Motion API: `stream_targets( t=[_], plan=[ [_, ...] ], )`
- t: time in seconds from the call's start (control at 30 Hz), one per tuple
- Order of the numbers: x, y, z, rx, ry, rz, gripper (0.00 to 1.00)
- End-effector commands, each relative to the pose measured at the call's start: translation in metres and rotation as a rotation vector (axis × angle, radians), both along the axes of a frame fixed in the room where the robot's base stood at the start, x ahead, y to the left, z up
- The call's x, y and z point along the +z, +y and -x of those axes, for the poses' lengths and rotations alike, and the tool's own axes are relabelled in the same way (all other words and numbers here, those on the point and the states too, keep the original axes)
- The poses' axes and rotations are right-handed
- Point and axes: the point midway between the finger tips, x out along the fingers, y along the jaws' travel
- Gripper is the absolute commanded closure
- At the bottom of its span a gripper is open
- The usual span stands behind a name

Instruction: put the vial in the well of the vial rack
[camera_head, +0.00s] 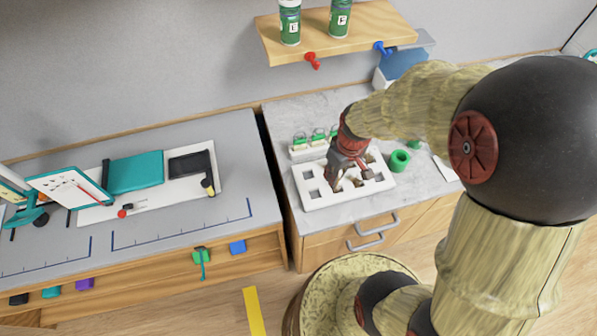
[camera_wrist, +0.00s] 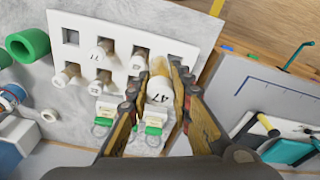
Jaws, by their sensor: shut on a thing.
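A white vial rack (camera_wrist: 120,33) with square wells lies on the pale counter; it also shows in the head view (camera_head: 318,199). In the wrist view, my gripper (camera_wrist: 160,80) is shut on a white-topped vial marked A7 (camera_wrist: 158,92). The vial is at the rack's edge nearest the green-banded holder. I cannot tell whether its lower end is above the rack or inside a well. Several other white-topped vials, such as one marked 11 (camera_wrist: 101,52), stand in wells. In the head view, my gripper (camera_head: 345,180) is over the rack and mostly hides the vial.
A small white holder with green-banded vials (camera_head: 300,142) stands behind the rack. A green ring (camera_head: 399,160) is to its right. A wooden shelf (camera_head: 340,28) with green canisters overhangs the wall. A separate grey bench (camera_head: 170,235) lies left across a gap.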

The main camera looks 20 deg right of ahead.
Motion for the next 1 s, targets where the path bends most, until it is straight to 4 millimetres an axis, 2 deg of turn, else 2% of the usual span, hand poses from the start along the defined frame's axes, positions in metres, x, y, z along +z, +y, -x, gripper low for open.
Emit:
stream_targets(
  t=[0.37,0.5,0.7,0.87,1.0],
  plan=[
    [-0.038,0.031,-0.074,0.003,0.003,0.000,1.00],
    [-0.064,0.038,-0.092,0.002,0.003,0.000,1.00],
    [-0.084,0.044,-0.109,0.001,0.000,0.000,1.00],
    [-0.090,0.046,-0.114,0.001,-0.001,0.000,1.00],
    [-0.105,0.047,-0.116,0.000,0.002,0.000,1.00]
  ],
)
